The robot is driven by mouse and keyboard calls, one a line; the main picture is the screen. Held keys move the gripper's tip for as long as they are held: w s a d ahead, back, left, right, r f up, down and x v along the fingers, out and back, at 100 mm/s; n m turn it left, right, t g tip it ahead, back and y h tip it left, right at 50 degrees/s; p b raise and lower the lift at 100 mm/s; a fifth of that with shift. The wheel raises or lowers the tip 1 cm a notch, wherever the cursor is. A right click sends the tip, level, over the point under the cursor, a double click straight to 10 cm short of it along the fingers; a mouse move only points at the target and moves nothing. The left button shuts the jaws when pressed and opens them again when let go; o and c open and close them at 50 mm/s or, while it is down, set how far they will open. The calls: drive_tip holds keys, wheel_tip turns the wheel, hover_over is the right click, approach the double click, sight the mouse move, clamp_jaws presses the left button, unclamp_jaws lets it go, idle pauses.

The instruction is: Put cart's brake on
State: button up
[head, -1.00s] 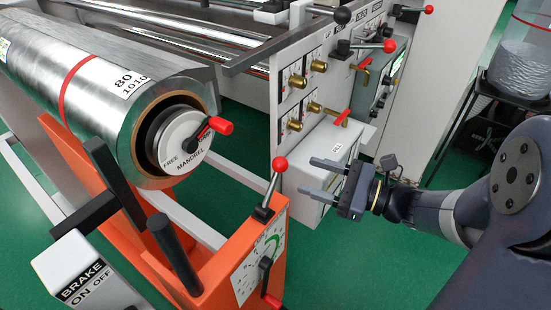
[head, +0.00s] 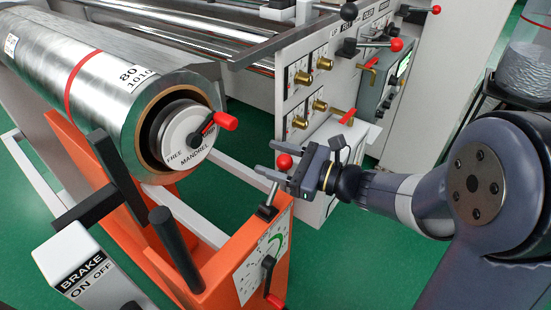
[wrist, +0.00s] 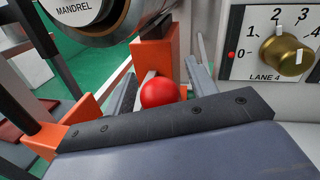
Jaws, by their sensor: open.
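The orange cart (head: 220,250) carries a foil roll (head: 60,70). At its lower left is a pale box with a BRAKE ON OFF label (head: 83,274). A black bar handle (head: 86,208) rises from behind that box; I cannot tell which setting it is at. My gripper (head: 262,160) is open beside the cart's right post, well right of the brake box. A red ball knob (head: 284,162) on a lever there overlaps the fingers. In the wrist view, the red knob (wrist: 160,93) appears between the open fingers (wrist: 163,72). The brake is not seen in the wrist view.
A black post (head: 175,250) stands between the brake box and the right post. The FREE MANDREL hub (head: 186,138) with a red-tipped lever faces out from the roll. A machine panel (head: 310,90) with brass knobs stands behind. Green floor (head: 350,260) is open at front right.

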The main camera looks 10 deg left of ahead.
drive_tip(key=shift+c, duration=0.4)
clamp_jaws()
drive_tip(key=shift+r, duration=0.1)
drive_tip(key=s+a+n+t+h+b, duration=0.1)
drive_tip(key=s+a+n+b, duration=0.3)
drive_tip(key=s+n+b, duration=0.7)
drive_tip(key=shift+s+a+f+n+t+h+b, duration=0.15)
drive_tip(key=shift+a+f+n+t+h+b, duration=0.4)
drive_tip(key=shift+b, duration=1.2)
drive_tip(key=shift+d+r+n+h, duration=0.2)
drive_tip(key=shift+n+h, duration=0.05)
drive_tip(key=shift+o, duration=0.4)
unclamp_jaws()
